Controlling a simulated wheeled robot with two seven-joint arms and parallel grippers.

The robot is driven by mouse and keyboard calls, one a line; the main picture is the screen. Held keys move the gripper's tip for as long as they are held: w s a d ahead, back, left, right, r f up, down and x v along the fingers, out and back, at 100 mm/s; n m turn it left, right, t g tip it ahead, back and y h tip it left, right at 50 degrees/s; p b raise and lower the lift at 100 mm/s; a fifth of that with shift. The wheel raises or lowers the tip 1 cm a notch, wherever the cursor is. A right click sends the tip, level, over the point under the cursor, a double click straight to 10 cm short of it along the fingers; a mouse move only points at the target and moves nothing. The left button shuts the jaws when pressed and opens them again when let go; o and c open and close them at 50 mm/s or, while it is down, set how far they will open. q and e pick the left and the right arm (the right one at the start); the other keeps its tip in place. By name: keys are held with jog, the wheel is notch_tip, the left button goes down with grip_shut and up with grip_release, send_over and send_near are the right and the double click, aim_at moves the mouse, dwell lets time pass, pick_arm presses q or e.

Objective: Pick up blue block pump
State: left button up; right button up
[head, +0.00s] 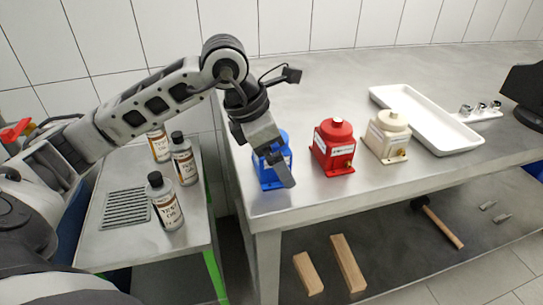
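The blue block pump (271,174) stands upright on the grey metal bench, near its left front corner. My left gripper (275,170) reaches down over it from the upper left, and its fingers cover part of the pump's top and front. One dark finger shows in front of the pump on the right side. The other finger is mostly hidden, so I cannot tell whether the fingers touch the pump or how far apart they are.
A red pump (333,147) and a cream pump (387,137) stand to the right on the bench. A white tray (463,139) lies beyond them. Several oil bottles (166,203) stand on a lower table at left. Wooden blocks (348,262) and a hammer (440,225) lie on the shelf below.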

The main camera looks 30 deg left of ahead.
pick_arm(q)
jog(key=shift+w+f, duration=0.1)
jog(key=shift+f, duration=0.15)
jog(key=c, duration=1.3)
jog(key=shift+r, duration=0.1)
jog(key=shift+c, duration=1)
jog(key=shift+r, duration=0.1)
